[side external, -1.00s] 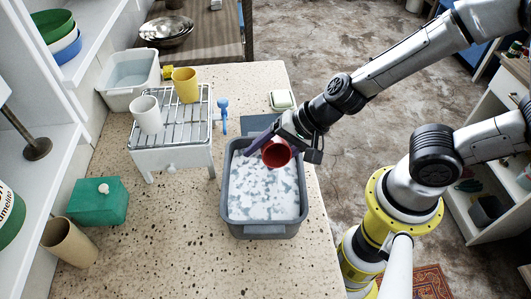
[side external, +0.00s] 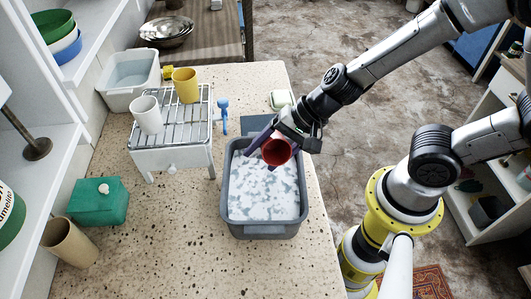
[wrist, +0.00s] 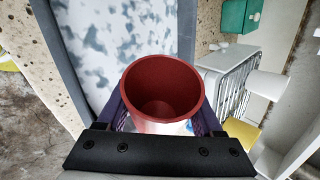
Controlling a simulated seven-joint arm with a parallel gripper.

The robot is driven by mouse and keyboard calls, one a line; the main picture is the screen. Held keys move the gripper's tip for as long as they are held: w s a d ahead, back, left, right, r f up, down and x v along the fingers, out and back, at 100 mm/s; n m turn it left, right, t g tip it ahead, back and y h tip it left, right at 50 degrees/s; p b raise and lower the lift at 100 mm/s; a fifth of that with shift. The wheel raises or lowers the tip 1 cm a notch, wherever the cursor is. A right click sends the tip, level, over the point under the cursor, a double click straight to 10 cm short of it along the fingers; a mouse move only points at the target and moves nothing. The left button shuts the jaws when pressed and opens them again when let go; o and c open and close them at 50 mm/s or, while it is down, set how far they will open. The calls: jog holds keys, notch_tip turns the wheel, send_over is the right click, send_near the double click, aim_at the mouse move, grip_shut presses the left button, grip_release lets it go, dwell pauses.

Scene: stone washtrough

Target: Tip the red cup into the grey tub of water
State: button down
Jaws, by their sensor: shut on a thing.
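The red cup (side external: 277,152) is held in my gripper (side external: 266,146) above the far end of the grey tub. My gripper is shut on the cup, with a dark purple finger on either side of it. The cup is tilted, its open mouth facing the side camera. In the wrist view the red cup (wrist: 163,88) shows an empty-looking inside, and my gripper (wrist: 160,118) holds it from both sides. The grey tub (side external: 265,230) stands on the counter, with water covered in patchy white foam (side external: 262,195).
A white rack (side external: 172,158) left of the tub carries a white cup (side external: 147,115) and a yellow cup (side external: 186,85). A blue tap-like piece (side external: 222,117) stands beside it. A green box (side external: 99,201) and a tan cup (side external: 68,242) are at left. The front counter is clear.

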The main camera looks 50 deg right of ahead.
jog(key=shift+r+m+g+y, duration=0.2)
jog(key=shift+m+g+y, duration=0.2)
jog(key=shift+g+y, duration=0.45)
jog(key=shift+w+d+r+m+g+y, duration=0.1)
jog(key=shift+r+m+g+y, duration=0.05)
jog(key=shift+m+g+y, duration=0.35)
jog(key=shift+r+g+y, duration=0.2)
jog(key=shift+g+y, duration=0.55)
jog(key=shift+y, duration=0.1)
jog(key=shift+m, duration=0.3)
jog(key=shift+r+m+g+y, duration=0.15)
jog(key=shift+m+g+y, duration=0.35)
jog(key=shift+g+y, duration=0.35)
jog(key=shift+s+a+m+g+y, duration=0.2)
jog(key=shift+m+g+y, duration=0.5)
jog(key=shift+y, duration=0.45)
jog(key=shift+r, duration=0.1)
